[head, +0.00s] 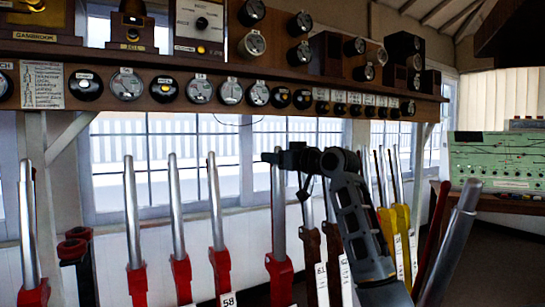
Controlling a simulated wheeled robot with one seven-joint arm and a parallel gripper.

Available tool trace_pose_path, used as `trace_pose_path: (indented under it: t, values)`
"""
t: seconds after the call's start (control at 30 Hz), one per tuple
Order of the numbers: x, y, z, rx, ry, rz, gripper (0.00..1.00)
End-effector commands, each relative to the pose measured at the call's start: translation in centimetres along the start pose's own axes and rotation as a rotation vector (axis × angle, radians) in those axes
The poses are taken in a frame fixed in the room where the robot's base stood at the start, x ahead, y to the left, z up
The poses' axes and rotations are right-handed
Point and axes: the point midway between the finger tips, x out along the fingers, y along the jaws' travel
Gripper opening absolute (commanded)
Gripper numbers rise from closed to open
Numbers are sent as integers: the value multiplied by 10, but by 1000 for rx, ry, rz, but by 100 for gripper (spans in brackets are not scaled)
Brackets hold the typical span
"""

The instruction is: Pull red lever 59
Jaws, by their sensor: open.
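A red lever (280,275) with a bare steel handle stands upright to the right of the lever whose plate reads 58 (228,299). Its place in the row fits 59, but I cannot see its number. My gripper (271,157) is at the very top of this steel handle, reaching in from the right. It is open, with its dark fingers seen side-on. I cannot tell whether they are around the handle or only in front of it. My arm hides part of the levers to the right.
More red levers (180,275) stand to the left. Brown levers, one with plate 61 (321,284), and yellow levers (402,240) stand to the right. A wooden shelf (300,90) with dials and instruments runs above. A green panel (497,160) is at the far right.

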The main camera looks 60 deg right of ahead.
Motion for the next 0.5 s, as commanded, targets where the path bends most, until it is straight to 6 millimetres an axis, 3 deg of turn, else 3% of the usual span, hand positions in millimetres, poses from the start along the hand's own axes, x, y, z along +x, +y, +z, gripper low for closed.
trace_pose_path:
  t: [0.2, 0.47, 0.5]
  values:
    - [16, -1, 0, -1, -1, 0, 53]
    - [17, -1, 1, -1, 0, 0, 53]
    - [17, 0, 1, -1, 0, 0, 50]
